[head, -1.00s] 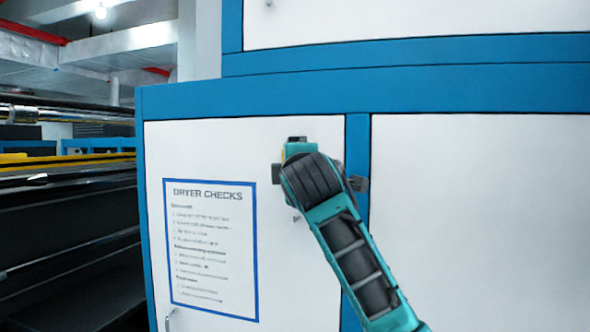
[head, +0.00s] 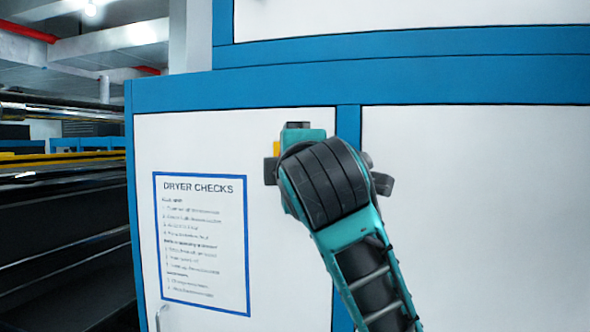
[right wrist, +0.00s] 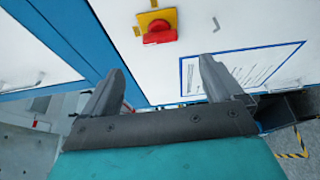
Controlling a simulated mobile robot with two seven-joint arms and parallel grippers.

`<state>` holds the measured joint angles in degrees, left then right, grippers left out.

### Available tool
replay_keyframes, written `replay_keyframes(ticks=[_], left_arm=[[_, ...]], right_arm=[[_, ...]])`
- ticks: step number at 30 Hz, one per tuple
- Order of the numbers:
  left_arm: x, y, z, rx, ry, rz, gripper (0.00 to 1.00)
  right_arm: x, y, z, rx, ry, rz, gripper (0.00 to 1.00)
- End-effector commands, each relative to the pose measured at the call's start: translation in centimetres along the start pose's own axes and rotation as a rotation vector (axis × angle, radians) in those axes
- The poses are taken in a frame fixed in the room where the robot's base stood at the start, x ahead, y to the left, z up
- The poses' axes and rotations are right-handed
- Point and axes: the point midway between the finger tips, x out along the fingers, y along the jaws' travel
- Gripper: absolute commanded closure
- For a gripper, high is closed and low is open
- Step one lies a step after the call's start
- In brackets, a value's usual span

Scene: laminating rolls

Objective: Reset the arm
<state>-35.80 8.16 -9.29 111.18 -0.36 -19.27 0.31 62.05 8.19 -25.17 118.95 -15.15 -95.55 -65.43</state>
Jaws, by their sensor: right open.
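My right arm (head: 345,215) rises from the lower right of the head view, in front of the white cabinet door. In the right wrist view my right gripper (right wrist: 155,85) is open, its two fingers apart with nothing between them. A red rotary switch (right wrist: 159,33) on a yellow plate (right wrist: 145,20) is on the white panel, beyond the fingertips and apart from them. In the head view a bit of yellow (head: 284,148) shows beside my wrist; my arm hides the rest of the switch. My left gripper is in neither view.
A "DRYER CHECKS" sheet (head: 201,243) with a blue border is on the white door (head: 200,140), left of my arm. Blue frame strips (head: 400,86) edge the cabinet. Dark machinery with rollers (head: 65,230) stands at the left. The right panel (head: 480,210) is clear.

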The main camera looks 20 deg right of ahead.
Motion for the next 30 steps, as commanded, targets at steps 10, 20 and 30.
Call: replay_keyframes(ticks=[10,20,30], left_arm=[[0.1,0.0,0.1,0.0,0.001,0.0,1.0],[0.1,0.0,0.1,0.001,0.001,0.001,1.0],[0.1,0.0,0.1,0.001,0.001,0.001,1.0]], right_arm=[[-1.3,0.0,0.0,0.0,-0.001,0.0,0.06],[-1.1,-0.5,-0.1,0.006,0.003,-0.007,0.06],[3.2,-14.8,-1.9,0.238,0.105,-0.185,0.06]])
